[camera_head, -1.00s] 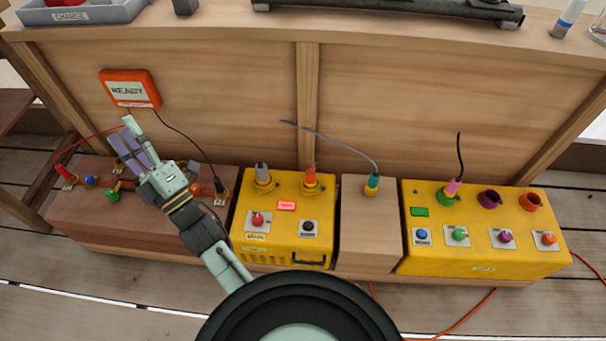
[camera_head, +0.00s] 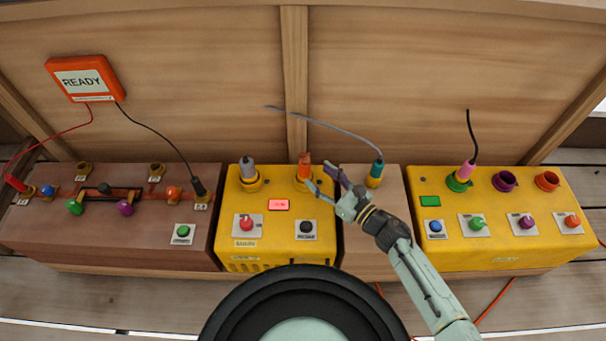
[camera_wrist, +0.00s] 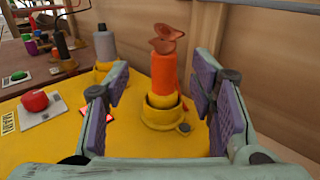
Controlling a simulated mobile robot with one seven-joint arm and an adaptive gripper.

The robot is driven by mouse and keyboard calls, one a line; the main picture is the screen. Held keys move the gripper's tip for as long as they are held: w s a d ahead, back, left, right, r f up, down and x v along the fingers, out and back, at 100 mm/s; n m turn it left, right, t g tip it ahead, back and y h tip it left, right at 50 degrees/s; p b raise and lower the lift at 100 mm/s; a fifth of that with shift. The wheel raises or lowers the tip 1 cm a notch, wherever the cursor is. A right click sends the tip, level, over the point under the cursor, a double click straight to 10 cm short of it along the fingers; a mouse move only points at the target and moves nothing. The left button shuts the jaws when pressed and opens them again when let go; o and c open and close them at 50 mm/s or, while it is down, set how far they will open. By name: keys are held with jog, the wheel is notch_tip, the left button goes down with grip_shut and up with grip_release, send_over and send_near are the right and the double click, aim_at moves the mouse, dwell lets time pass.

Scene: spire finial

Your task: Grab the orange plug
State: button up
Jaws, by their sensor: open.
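The orange plug (camera_head: 304,166) stands upright in a yellow socket ring on the left yellow box (camera_head: 278,235). In the wrist view the orange plug (camera_wrist: 164,78) shows a flared orange top and sits between my two purple-padded fingers, further forward than their tips. My gripper (camera_head: 324,180) is open, just right of and in front of the plug. In the wrist view my gripper (camera_wrist: 160,95) is open, with clear gaps on both sides of the plug. No finger visibly touches it.
A grey plug (camera_head: 248,172) stands left of the orange one. A teal plug (camera_head: 376,173) with a grey cable is right, near my gripper. A red button (camera_head: 247,224) and black button (camera_head: 307,228) sit in front. The wooden wall (camera_head: 180,90) rises behind.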

aim_at(309, 166)
jog(key=x, duration=0.7)
jog(key=shift+w+f, duration=0.15)
jog(key=shift+w, duration=0.15)
jog(key=shift+d, duration=0.1)
jog(key=shift+c, duration=0.2)
grip_shut()
dwell(0.4)
